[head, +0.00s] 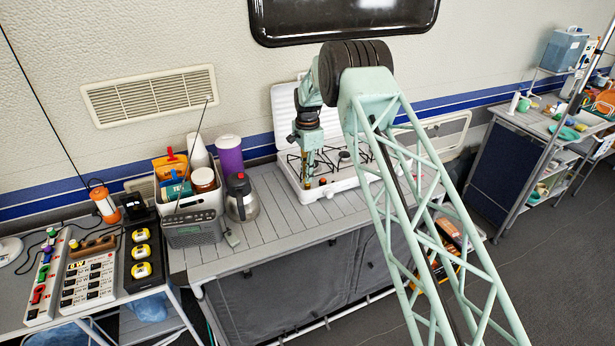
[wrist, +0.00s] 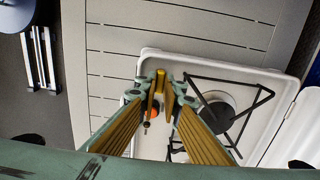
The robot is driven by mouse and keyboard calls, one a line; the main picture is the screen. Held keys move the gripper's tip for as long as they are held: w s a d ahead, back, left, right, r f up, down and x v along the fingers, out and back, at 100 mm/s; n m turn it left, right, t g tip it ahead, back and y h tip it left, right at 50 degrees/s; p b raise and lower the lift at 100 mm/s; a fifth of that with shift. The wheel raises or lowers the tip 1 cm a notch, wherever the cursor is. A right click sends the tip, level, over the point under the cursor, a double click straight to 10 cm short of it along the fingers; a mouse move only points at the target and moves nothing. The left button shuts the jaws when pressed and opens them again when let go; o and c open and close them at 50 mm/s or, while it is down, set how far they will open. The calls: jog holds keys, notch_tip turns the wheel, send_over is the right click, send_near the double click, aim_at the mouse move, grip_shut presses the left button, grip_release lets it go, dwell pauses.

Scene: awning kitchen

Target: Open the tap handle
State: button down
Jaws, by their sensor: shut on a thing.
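A white two-burner stove (head: 345,184) with its lid up stands on the slatted counter. No sink tap shows; the small orange-topped knobs on the stove's front edge are the only handles I see there. One knob (head: 323,181) shows just right of my gripper (head: 307,184), which points down at the stove's front left corner. In the wrist view my gripper (wrist: 162,92) has its brass-coloured fingers close together, shut on a small knob, the tap handle, which they mostly hide. An orange knob (wrist: 155,113) shows between the fingers. The handle's turn angle cannot be seen.
Black pan supports (wrist: 228,100) lie close beside the fingers. A coffee pot (head: 241,196), a purple canister (head: 230,154) and a radio (head: 193,229) stand left of the stove.

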jog(key=shift+n+b, duration=0.3)
jog(key=shift+n, duration=0.3)
jog(key=n+b, duration=0.1)
jog(key=n, duration=0.2)
jog(key=n+b, duration=0.1)
jog(key=n, duration=0.3)
jog(key=shift+n, duration=0.4)
jog(key=n+b, duration=0.1)
jog(key=n, duration=0.3)
jog(key=shift+n, duration=2.4)
jog(key=c, duration=2.8)
grip_release()
jog(key=shift+r, duration=0.1)
